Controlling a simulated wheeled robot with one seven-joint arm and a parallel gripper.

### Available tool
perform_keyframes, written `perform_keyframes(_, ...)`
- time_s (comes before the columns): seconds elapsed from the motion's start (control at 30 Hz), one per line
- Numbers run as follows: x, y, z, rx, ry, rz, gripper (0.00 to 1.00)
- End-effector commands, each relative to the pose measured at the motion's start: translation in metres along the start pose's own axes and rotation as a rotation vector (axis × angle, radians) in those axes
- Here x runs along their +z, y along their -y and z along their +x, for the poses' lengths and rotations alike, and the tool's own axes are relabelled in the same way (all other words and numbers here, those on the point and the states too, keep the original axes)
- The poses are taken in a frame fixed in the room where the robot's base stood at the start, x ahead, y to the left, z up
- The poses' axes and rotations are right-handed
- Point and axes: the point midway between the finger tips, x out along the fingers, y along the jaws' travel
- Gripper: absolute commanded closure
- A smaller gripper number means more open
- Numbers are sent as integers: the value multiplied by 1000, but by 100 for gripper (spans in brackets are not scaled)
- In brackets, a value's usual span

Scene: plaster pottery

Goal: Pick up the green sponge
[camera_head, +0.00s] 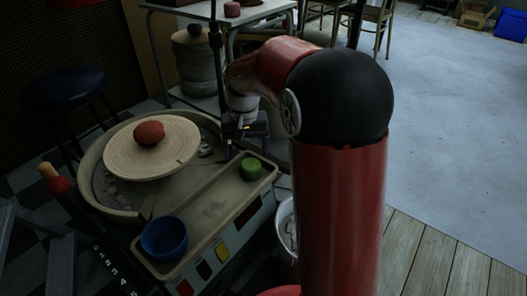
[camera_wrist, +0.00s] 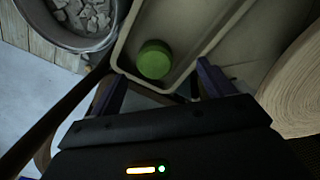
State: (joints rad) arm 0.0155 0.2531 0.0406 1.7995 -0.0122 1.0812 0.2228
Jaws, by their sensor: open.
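The green sponge (camera_head: 251,168) is a short round block lying at the far right end of the tray (camera_head: 208,205) on the pottery wheel unit. In the wrist view the sponge (camera_wrist: 154,60) sits in the corner of the tray, ahead of the gap between my fingers. My gripper (camera_wrist: 160,88) is open and empty, its two dark purple fingers spread to either side of the line to the sponge, apart from it. In the head view my gripper (camera_head: 236,145) is near that end of the tray, partly dark, and its fingertips are hard to make out.
A blue bowl (camera_head: 164,239) sits at the near end of the tray. The wheel disc (camera_head: 128,160) carries a reddish-brown clay lump (camera_head: 149,133). A bucket of grey pieces (camera_wrist: 85,20) stands beside the tray. A dark stool (camera_head: 65,88) is at left; open floor (camera_head: 450,130) lies at right.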

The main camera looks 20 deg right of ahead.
Motion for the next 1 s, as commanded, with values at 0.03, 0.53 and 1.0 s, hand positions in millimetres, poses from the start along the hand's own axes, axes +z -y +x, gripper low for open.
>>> perform_keyframes(0.03, -2, 1, 4, 1, 5, 1, 19)
perform_keyframes(0.53, -5, -8, 63, 2, 12, 4, 19)
perform_keyframes(1.0, -5, -8, 84, 1, 8, 3, 22)
